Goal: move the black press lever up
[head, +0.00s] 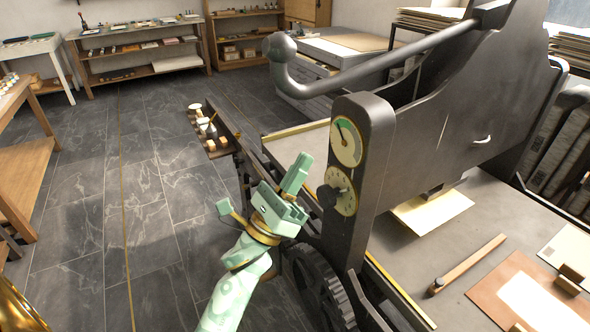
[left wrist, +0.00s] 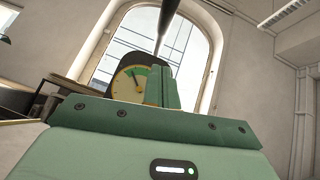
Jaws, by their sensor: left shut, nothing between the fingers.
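The black press lever (head: 385,65) is a dark bar ending in a round knob (head: 280,47) at its left end. It runs from the upper right of the press across to the left, sloping down toward the knob. In the left wrist view the lever (left wrist: 176,25) shows as a dark rod against the window. My left gripper (head: 301,165) is shut and empty. In the head view it appears below the knob and left of the dial post, apart from the lever. Its shut fingers (left wrist: 164,86) also show in the left wrist view. My right gripper is out of view.
The dark post (head: 372,125) carries a green-and-cream gauge (head: 346,142) and a lower dial (head: 337,190) close beside my left gripper. A toothed wheel (head: 322,290) sits below. The press bed (head: 415,255) lies right, with a wooden-handled tool (head: 467,264).

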